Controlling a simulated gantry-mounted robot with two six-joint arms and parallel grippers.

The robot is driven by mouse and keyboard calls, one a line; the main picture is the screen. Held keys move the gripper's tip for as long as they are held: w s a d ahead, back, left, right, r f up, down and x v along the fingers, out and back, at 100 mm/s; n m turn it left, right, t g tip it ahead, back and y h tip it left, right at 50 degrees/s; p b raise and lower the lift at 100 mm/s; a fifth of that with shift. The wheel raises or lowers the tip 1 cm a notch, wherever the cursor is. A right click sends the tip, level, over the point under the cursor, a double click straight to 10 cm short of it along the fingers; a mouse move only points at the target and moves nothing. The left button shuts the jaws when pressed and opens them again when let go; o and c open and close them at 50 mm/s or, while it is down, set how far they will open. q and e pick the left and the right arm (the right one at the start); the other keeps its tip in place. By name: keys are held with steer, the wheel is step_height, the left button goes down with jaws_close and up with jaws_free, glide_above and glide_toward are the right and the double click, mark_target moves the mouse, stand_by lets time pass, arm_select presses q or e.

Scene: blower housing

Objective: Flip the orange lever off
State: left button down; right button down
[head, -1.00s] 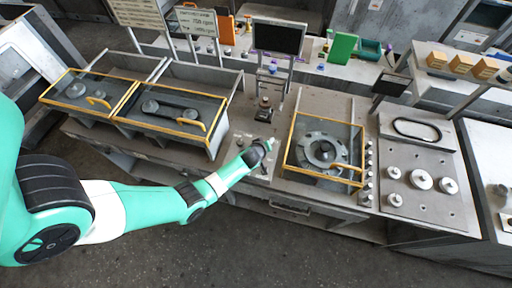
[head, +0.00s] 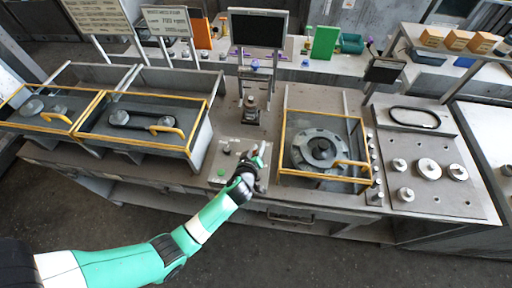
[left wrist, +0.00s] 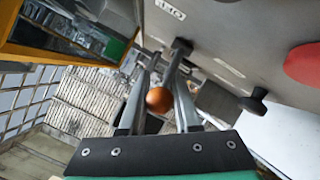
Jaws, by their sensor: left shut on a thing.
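The orange lever shows in the left wrist view as an orange ball knob (left wrist: 158,100) on a grey shaft, in line with a dark mount on the grey panel (left wrist: 225,45). My left gripper (left wrist: 163,72) has its two fingers on either side of the lever, shut on it. In the head view my left gripper (head: 259,156) is at the right part of the control panel (head: 228,160) on the bench front; it hides the lever there. How far the lever is tilted is hard to tell. My right gripper is not in view.
On the panel are a red button (left wrist: 302,65), a black knob (left wrist: 254,101) and a green button (head: 221,173). A yellow-framed cover over a round housing (head: 320,150) stands close on the right. Yellow-framed boxes (head: 140,125) stand left, a monitor (head: 258,30) behind.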

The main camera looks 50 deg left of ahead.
arm_select(q)
steer(key=c, duration=0.8)
jaws_free()
steer(key=shift+d+f, duration=0.2)
steer(key=shift+f, duration=0.1)
steer(key=shift+o, duration=1)
steer(key=shift+a+r, duration=0.1)
steer(key=shift+r, duration=0.05)
steer(key=p+v, duration=0.2)
steer(key=v, duration=0.8)
steer(key=shift+s+r, duration=0.1)
steer(key=shift+r, duration=0.15)
steer(key=shift+s+d+r+p, duration=0.15)
steer(key=shift+s+d+p, duration=0.25)
steer(key=shift+s, duration=0.1)
steer(key=shift+w, duration=0.1)
